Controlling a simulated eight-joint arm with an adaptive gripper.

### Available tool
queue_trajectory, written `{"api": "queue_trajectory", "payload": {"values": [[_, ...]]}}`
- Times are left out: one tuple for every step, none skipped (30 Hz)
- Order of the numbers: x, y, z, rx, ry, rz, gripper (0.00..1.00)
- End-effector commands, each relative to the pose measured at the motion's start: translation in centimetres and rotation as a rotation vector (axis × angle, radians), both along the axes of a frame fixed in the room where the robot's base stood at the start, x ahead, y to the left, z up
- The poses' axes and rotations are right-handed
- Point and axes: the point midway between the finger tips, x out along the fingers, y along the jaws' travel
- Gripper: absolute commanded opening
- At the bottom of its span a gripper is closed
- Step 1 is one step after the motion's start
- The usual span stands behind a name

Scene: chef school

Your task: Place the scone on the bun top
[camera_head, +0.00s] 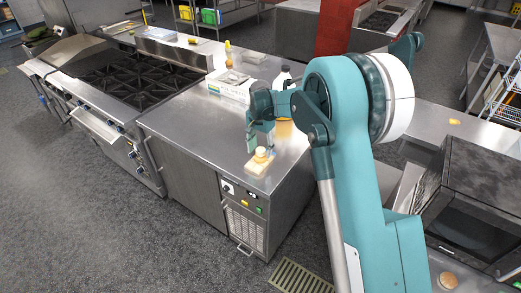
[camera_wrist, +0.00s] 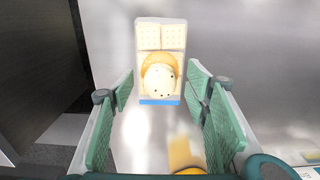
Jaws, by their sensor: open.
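A pale round scone with dark specks (camera_wrist: 161,80) rests on a golden-brown round piece, which looks like the bun top (camera_wrist: 149,61). The bun top lies on a flat pack of crackers (camera_wrist: 147,37). In the head view the scone (camera_head: 261,152) and the pack (camera_head: 255,168) are near the front right edge of the steel counter. My gripper (camera_head: 261,144) is over them, pointing down. In the wrist view my gripper (camera_wrist: 161,92) is open, its green fingers on both sides with gaps to the scone. The scone hides most of the bun top.
A yellow-orange item (camera_wrist: 183,152) lies near the gripper's base in the wrist view. A white box (camera_head: 229,88), a sauce bottle (camera_head: 228,53) and a dark-capped bottle (camera_head: 283,76) stand farther back. The stove (camera_head: 133,78) is left; the counter's (camera_head: 190,130) middle is clear.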

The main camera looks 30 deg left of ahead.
Motion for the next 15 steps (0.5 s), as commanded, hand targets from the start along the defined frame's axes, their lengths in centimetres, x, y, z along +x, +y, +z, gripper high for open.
{"api": "queue_trajectory", "payload": {"values": [[0.0, 0.0, 0.2, 0.000, 0.000, 0.000, 0.47], [0.0, 0.0, 0.3, 0.000, 0.000, 0.000, 0.47], [0.0, 0.0, 0.4, 0.000, 0.000, 0.000, 0.47], [0.0, 0.0, 0.7, 0.000, 0.000, 0.000, 0.47], [0.0, 0.0, 0.9, 0.000, 0.000, 0.000, 0.47], [0.0, 0.0, 1.3, 0.000, 0.000, 0.000, 0.47], [0.0, 0.0, 1.6, 0.000, 0.000, 0.000, 0.47], [0.0, 0.0, 1.9, 0.000, 0.000, 0.000, 0.47], [0.0, 0.0, 2.4, 0.000, 0.000, 0.000, 0.47], [0.0, 0.0, 2.9, 0.000, 0.000, 0.000, 0.47], [0.0, 0.0, 3.3, 0.000, 0.000, 0.000, 0.47], [0.0, 0.0, 3.9, 0.000, 0.000, 0.000, 0.47], [0.0, 0.0, 4.4, 0.000, 0.000, 0.000, 0.47], [0.0, 0.0, 4.9, 0.000, 0.000, 0.000, 0.47], [0.0, 0.0, 5.6, 0.000, 0.000, 0.000, 0.47]]}}
